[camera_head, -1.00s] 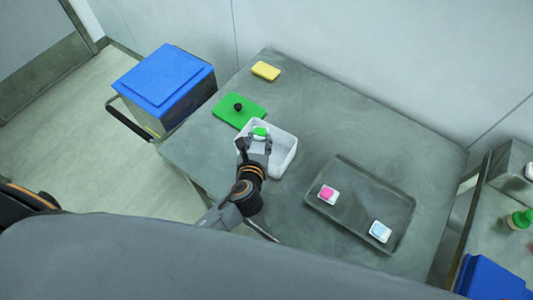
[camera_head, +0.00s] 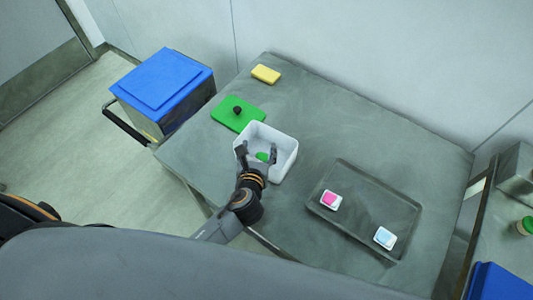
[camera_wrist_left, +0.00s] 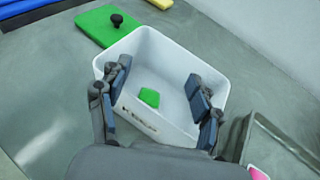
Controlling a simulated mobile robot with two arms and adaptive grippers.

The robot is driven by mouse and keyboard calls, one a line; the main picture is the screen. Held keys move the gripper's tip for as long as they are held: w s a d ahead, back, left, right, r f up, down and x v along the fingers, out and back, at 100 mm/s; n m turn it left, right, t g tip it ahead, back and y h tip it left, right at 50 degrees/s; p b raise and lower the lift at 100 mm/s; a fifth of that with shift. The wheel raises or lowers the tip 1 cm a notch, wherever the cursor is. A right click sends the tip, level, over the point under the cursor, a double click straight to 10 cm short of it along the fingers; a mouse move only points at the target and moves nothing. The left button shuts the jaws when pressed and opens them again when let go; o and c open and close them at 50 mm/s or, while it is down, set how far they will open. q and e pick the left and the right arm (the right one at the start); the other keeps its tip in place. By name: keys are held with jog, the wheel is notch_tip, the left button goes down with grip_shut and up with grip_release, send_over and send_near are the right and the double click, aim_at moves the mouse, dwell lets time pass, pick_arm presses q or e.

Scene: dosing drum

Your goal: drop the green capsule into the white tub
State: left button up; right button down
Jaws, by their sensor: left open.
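The white tub (camera_head: 284,143) stands on the grey table, open at the top. The green capsule (camera_head: 262,156) shows inside the tub; in the left wrist view the capsule (camera_wrist_left: 149,97) lies inside the tub (camera_wrist_left: 169,57), apart from both fingers. My left gripper (camera_head: 258,153) is open and empty over the near part of the tub, and its spread fingers (camera_wrist_left: 158,98) also show in the left wrist view. My right gripper is not in view.
A green lid (camera_head: 226,121) with a black knob lies behind the tub, with a yellow block (camera_head: 265,74) farther back. A dark tray (camera_head: 381,190) on the right holds a pink item (camera_head: 330,199) and a light-blue item (camera_head: 385,237). A blue-lidded bin (camera_head: 165,80) stands at the left.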

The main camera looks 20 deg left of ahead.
pick_arm(q)
jog(key=v, duration=1.2)
jog(key=shift+a, duration=0.1)
